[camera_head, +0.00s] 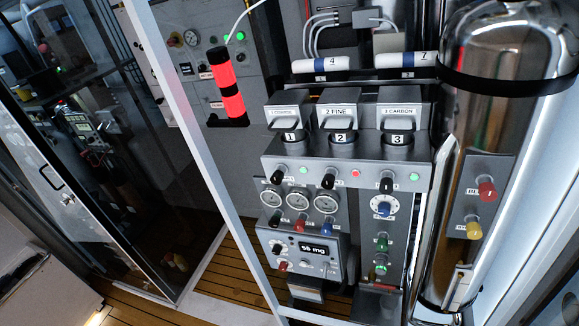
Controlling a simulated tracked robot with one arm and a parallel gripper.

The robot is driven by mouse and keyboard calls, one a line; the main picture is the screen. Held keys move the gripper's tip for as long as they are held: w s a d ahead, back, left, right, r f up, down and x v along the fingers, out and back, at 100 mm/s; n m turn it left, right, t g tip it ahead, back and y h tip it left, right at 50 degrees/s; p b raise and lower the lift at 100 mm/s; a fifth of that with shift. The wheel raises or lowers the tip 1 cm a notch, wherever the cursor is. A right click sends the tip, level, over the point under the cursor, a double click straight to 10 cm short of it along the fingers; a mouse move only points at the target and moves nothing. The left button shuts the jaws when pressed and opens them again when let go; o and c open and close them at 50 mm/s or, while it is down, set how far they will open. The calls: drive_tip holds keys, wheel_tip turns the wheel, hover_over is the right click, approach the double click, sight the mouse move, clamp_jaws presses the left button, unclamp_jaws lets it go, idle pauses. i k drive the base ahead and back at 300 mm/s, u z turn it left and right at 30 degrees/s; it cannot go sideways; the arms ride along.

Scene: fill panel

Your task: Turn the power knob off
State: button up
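My gripper is not in view. A grey panel (347,163) stands in the middle, tilted in the picture. Black knobs sit along its front, at the left (278,175), middle (328,181) and right (386,185). A blue knob (383,209) on a white dial is below the right one. A display unit (298,270) reading "55 mg" sits at the lower left, with a black knob (277,249) and a red knob (283,266) on it. The labels are too small to read, so I cannot tell which knob is the power knob or how it is set.
A large metal cylinder (462,165) with red (487,189) and yellow (474,230) knobs stands at the right. A white post (190,130) crosses the left. A red cylinder (228,85) hangs behind it. Wooden floor (225,270) shows below.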

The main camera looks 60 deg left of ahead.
sight(283, 267)
drive_tip(key=u, duration=0.05)
drive_tip(key=k, duration=1.1)
drive_tip(key=u, duration=1.15)
drive_tip(key=i, duration=1.05)
drive_tip(key=z, duration=1.15)
drive_tip(key=k, duration=0.25)
drive_tip(key=u, duration=0.1)
